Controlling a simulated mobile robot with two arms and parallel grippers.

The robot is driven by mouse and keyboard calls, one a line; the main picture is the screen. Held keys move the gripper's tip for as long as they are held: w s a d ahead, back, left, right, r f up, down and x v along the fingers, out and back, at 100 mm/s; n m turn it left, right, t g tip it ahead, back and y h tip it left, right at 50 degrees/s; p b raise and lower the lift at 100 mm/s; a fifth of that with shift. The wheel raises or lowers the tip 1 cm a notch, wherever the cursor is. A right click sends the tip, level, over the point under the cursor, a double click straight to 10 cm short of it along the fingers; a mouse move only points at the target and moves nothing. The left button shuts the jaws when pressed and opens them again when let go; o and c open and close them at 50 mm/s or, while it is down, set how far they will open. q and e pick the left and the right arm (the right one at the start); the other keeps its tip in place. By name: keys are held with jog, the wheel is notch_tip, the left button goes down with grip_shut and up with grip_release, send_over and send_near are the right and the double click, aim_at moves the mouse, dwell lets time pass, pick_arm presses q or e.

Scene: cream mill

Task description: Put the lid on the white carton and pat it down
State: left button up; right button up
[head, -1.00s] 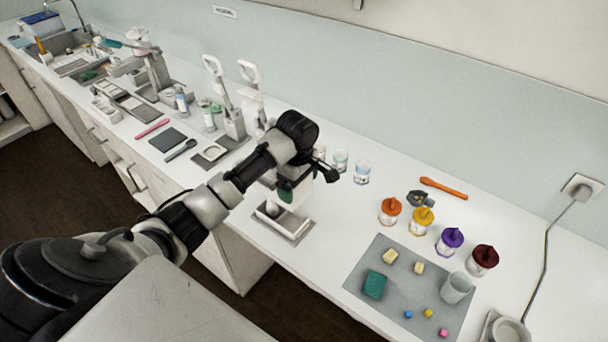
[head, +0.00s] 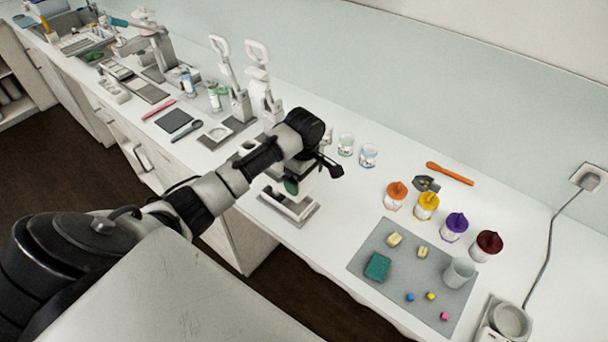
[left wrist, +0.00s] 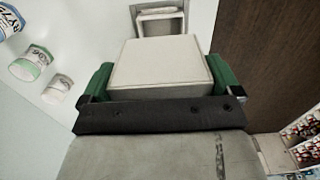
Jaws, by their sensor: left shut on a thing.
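My left gripper (left wrist: 159,82) is shut on a pale, square, box-like thing (left wrist: 160,65), probably the lid, between its green fingers. In the head view the left gripper (head: 292,187) is low over the counter, right above an open white carton (head: 287,206). The carton stands on a small grey mat (head: 304,220). It also shows beyond the held lid in the left wrist view (left wrist: 161,13), apart from it in the picture. The arm and fingers hide part of the carton and most of the lid in the head view. My right gripper is not in view.
Small labelled cups (head: 368,155) stand behind the gripper. Jars with coloured lids, such as the orange one (head: 396,195), stand to the right. A grey mat (head: 370,238) with small blocks and a cup lies at the front right. Dispensers (head: 225,75) stand to the left.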

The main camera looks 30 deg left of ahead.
aim_at(305, 192)
pick_arm(q)
jog(key=shift+d, duration=0.2)
jog(key=shift+f, duration=0.2)
dwell(0.8)
jog(key=shift+f, duration=1.4)
jog(key=shift+f, duration=0.45)
jog(key=shift+f+b, duration=0.6)
jog(key=shift+f, duration=0.4)
jog(key=shift+p, duration=0.5)
